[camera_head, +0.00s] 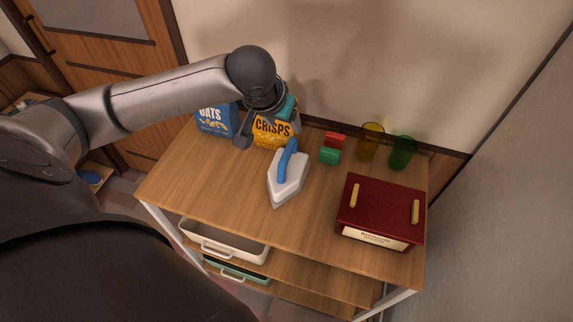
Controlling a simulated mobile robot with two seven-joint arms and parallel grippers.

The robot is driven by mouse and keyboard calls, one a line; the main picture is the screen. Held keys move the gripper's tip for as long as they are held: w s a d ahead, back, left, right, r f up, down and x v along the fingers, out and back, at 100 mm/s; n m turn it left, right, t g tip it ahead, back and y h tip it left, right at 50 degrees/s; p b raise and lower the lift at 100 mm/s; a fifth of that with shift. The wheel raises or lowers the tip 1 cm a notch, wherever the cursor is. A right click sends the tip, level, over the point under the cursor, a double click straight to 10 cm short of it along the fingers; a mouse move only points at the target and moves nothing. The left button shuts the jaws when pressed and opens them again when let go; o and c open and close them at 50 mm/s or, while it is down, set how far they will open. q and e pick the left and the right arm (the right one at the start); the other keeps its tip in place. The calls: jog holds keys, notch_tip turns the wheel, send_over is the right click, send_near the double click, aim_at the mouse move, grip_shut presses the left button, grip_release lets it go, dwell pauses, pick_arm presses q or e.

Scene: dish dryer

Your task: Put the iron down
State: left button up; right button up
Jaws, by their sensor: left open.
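The iron (286,181), white with a blue handle, rests on the wooden table top (228,195) near its middle. Its pointed tip faces the front edge. My left gripper (270,134) is open above the back of the table, behind and slightly left of the iron. It is in front of the crisps bag and does not hold the iron. My right gripper is out of view.
A blue oats bag (212,121) and an orange crisps bag (271,131) stand at the back left. Red and green blocks (331,148), a yellow cup (370,143) and a green cup (402,152) stand at the back right. A dark red box (382,205) stands front right. Trays (222,243) sit below.

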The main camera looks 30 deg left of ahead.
aim_at(286, 153)
pick_arm(q)
jog(key=shift+n+g, duration=0.5)
jog(key=shift+g, duration=0.2)
jog(key=x, duration=0.3)
jog(key=s+b+x, duration=0.1)
jog(key=x, duration=0.2)
jog(key=s+x, duration=0.1)
jog(key=x, duration=0.3)
jog(key=shift+s+a+f, duration=0.15)
jog(key=shift+a+f, duration=0.1)
jog(key=shift+f, duration=0.2)
jog(key=shift+d+b+x, duration=0.15)
jog(key=shift+b+x, duration=0.2)
jog(key=shift+x, duration=0.95)
jog(key=shift+d+b+x, duration=0.1)
jog(key=shift+b+x, duration=0.25)
jog(key=shift+x, duration=1)
jog(key=shift+c, duration=0.2)
grip_shut()
jog(key=shift+r, duration=0.1)
